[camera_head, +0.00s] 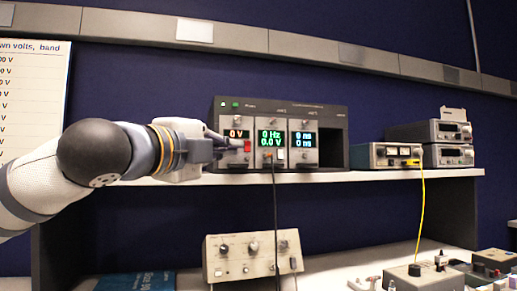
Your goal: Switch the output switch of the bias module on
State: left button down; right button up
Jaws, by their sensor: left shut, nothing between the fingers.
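A dark rack unit (333,150) stands on the shelf with several module slots. Its left module shows an orange 0 V display (236,134) and has a red switch (247,146) on its front; it looks like the bias module, but its label is too small to read. My left gripper (234,146) is shut and empty, with its tips pointing right, at or just left of the red switch. I cannot tell whether they touch it. The arm and gripper hide the module's lower left part. My right gripper is not in view.
A middle module (270,158) reads 0 Hz and 0.0 V, with a black cable hanging below it. A meter box (388,156) with a yellow cable and stacked instruments (445,143) stand further right. A knobbed box (252,257) sits below the shelf (350,176).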

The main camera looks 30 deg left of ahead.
pick_arm(q)
send_near(248, 145)
jog(key=w+d, duration=0.4)
jog(key=d, duration=0.1)
jog(key=w+a+p, duration=0.1)
jog(key=w+a, duration=0.1)
jog(key=a, duration=0.1)
jog(key=shift+w+r+p, duration=0.15)
jog(key=shift+r+p, duration=0.25)
jog(key=shift+w+a+f, duration=0.15)
jog(key=shift+w+a, duration=0.05)
jog(key=shift+w, duration=0.05)
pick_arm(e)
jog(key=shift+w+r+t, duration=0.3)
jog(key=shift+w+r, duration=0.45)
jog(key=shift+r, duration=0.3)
